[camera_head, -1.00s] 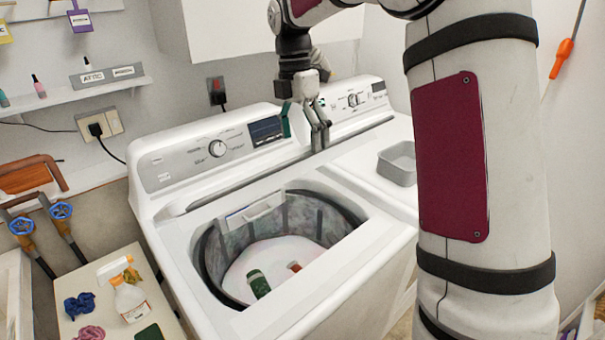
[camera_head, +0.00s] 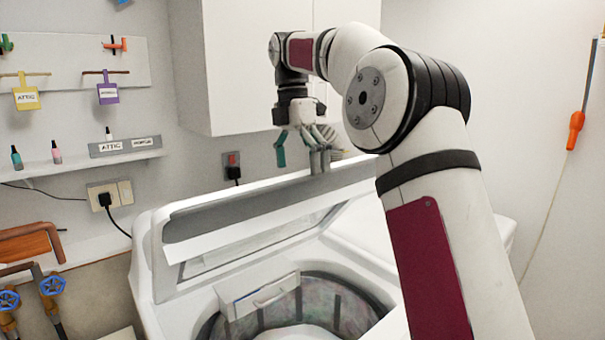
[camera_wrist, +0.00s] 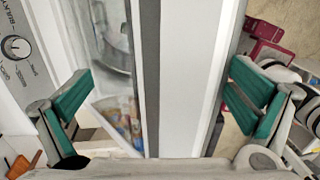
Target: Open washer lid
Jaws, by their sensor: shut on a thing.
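The white washer (camera_head: 146,275) fills the lower middle of the head view. Its lid (camera_head: 225,205) stands raised and tilted at the back, with a grey border and a window, and hides the control panel. The drum (camera_head: 345,300) is uncovered below it. My gripper (camera_head: 300,160) is at the lid's upper right edge. In the wrist view the lid (camera_wrist: 183,80) runs between my two green finger pads, which are far apart; I cannot make out exact contact. The control panel (camera_wrist: 20,60) shows at left there.
A wall cabinet (camera_head: 260,70) hangs above and behind my gripper. A wall shelf (camera_head: 70,165) with small bottles, a socket (camera_head: 108,195) with a plug, and blue valves (camera_head: 50,285) are at left.

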